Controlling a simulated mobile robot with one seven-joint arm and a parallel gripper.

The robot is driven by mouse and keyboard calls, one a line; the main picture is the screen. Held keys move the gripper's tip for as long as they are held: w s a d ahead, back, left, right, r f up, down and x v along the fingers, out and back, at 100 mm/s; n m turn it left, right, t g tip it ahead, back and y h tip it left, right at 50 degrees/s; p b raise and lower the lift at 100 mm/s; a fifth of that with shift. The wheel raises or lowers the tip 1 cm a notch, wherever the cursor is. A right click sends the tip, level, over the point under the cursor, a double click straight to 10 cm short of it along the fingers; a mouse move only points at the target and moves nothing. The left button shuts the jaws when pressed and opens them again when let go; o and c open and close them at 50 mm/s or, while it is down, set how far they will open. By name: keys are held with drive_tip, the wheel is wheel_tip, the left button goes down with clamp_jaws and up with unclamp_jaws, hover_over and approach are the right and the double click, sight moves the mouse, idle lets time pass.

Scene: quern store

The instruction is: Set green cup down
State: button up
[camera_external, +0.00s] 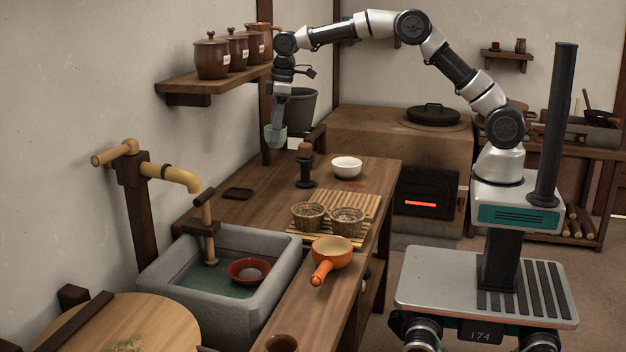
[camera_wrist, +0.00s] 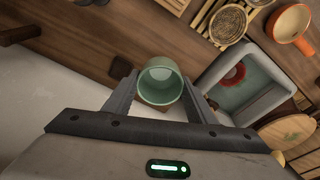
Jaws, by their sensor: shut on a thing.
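The green cup (camera_external: 276,136) is held by my gripper (camera_external: 279,122) high above the back left part of the wooden counter (camera_external: 245,213), near the wall. In the wrist view the green cup (camera_wrist: 160,82) sits between the two fingers of my gripper (camera_wrist: 160,95), its open mouth facing the camera. My gripper is shut on it. The cup is clear of the counter. Its underside is hidden in the wrist view.
A black stand (camera_external: 305,165), a white bowl (camera_external: 346,167) and a dark flat piece (camera_external: 238,194) are on the counter. Two woven baskets (camera_external: 308,215) stand on a slatted mat. An orange pan (camera_external: 331,252) lies nearer. A stone sink (camera_external: 165,280) holds a red bowl (camera_external: 249,271). A shelf (camera_external: 215,82) with jars juts out nearby.

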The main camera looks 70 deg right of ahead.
drive_tip(key=s+d+m+b, duration=0.1)
drive_tip(key=s+d+m, duration=0.15)
drive_tip(key=d, duration=1.05)
drive_tip(key=s+d+m, duration=0.2)
drive_tip(key=s+d, duration=0.1)
drive_tip(key=d, duration=1)
drive_tip(key=s+d+m+h+b, duration=0.1)
drive_tip(key=s+d+m, duration=0.1)
drive_tip(key=s+d, duration=0.7)
drive_tip(key=s+d+m, duration=0.3)
drive_tip(key=s+d, duration=0.3)
drive_tip(key=d, duration=0.7)
drive_tip(key=shift+w+a+f+b, duration=0.1)
drive_tip(key=shift+f+b, duration=0.4)
drive_tip(key=shift+f, duration=4.75)
drive_tip(key=shift+w+a+f+b, duration=0.1)
drive_tip(key=shift+f+b, duration=0.35)
drive_tip(key=shift+f, duration=4.75)
drive_tip(key=shift+f, duration=0.2)
drive_tip(key=o, duration=1.1)
